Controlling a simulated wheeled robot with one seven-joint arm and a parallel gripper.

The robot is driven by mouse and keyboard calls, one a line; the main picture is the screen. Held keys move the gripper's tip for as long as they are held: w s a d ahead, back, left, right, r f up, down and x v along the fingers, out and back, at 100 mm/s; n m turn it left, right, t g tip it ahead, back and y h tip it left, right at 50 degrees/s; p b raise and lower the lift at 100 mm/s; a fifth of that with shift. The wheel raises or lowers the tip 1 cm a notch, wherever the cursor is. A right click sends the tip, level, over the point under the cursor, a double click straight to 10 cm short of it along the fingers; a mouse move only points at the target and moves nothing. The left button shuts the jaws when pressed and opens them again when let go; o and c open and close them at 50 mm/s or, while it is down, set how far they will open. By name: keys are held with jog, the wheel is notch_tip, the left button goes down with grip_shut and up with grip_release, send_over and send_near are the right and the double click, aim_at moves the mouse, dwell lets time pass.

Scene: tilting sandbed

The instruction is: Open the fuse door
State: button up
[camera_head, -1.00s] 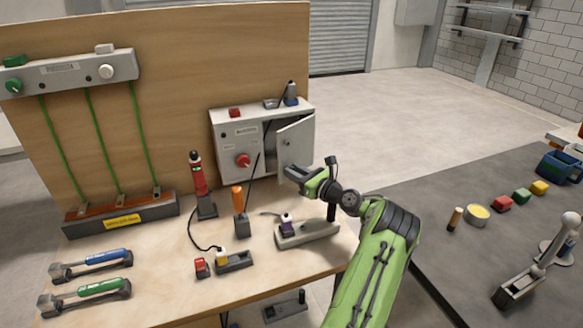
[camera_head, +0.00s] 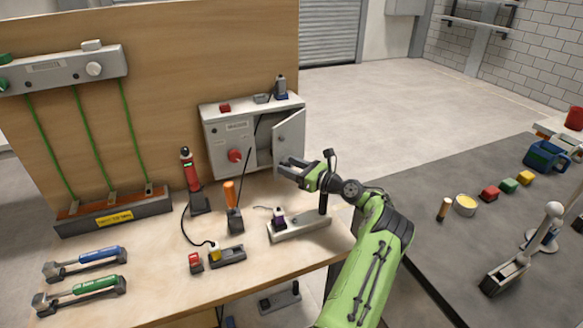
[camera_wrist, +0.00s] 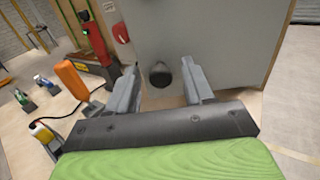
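The fuse door (camera_head: 291,132) is a grey panel at the right of the grey metal box (camera_head: 226,140). In the head view it stands partly open, swung out from a dark interior. In the wrist view the grey panel (camera_wrist: 215,35) fills the middle, with a dark round knob (camera_wrist: 160,74) on it. My gripper (camera_head: 283,167) is in front of the door's lower part. Its fingers (camera_wrist: 161,72) are apart, one on each side of the knob in the wrist view. I see gaps between the knob and both fingers. Contact with the panel is unclear.
A red rotary knob (camera_head: 235,155) is on the box front. A red tool (camera_head: 191,170) and an orange-handled tool (camera_head: 230,193) stand left of my gripper. A grey fixture (camera_head: 300,228) lies below it on the bench. Open floor lies behind the box's right side.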

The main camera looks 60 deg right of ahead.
jog(key=s+p, duration=0.1)
jog(key=s, duration=1.4)
jog(key=shift+s+a, duration=0.35)
jog(key=shift+s, duration=0.05)
